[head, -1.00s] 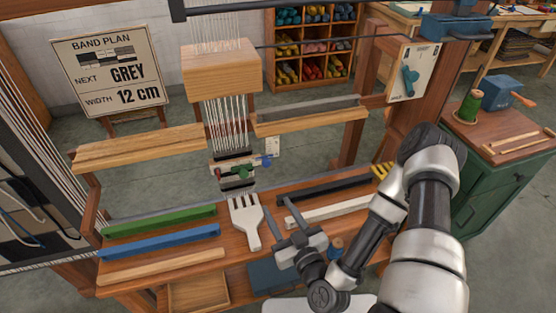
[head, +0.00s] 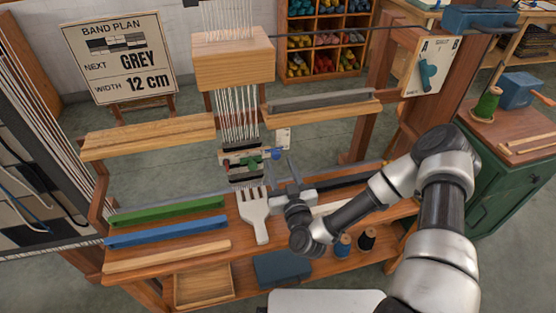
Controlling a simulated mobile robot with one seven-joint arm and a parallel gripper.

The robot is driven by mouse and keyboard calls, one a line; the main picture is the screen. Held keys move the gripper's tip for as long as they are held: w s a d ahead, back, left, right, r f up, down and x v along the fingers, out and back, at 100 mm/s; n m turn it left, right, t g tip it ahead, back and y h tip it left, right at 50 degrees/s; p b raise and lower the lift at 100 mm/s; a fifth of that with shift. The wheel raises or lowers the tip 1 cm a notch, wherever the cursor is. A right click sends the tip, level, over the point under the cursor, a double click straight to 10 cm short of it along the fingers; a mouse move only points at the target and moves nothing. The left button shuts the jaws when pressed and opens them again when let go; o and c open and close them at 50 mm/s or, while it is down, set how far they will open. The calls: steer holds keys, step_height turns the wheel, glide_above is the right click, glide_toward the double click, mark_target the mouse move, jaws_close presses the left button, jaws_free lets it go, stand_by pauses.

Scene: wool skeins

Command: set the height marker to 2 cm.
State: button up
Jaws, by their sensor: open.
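A small white scale card (head: 284,136) stands at the right of the woven band (head: 243,176) in the middle of the loom. A blue knob (head: 277,154) sits at the card's lower edge, and a green knob (head: 254,164) is to its left, in front of the band. Which of these is the height marker, and its reading, are too small to tell. My gripper (head: 281,168) is open and empty, with its fingers pointing away from me just below and in front of the blue knob. I cannot tell whether a finger touches it.
A white comb-like beater (head: 254,214) lies just left of my gripper on the loom's shelf. Green (head: 166,212) and blue (head: 165,234) bars lie further left. A dark bar and a white bar lie partly behind my arm. A wooden block (head: 233,60) hangs above the band.

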mark_target(277, 156)
steer(key=shift+x, duration=1.6)
jaws_close()
steer(key=shift+r, duration=0.1)
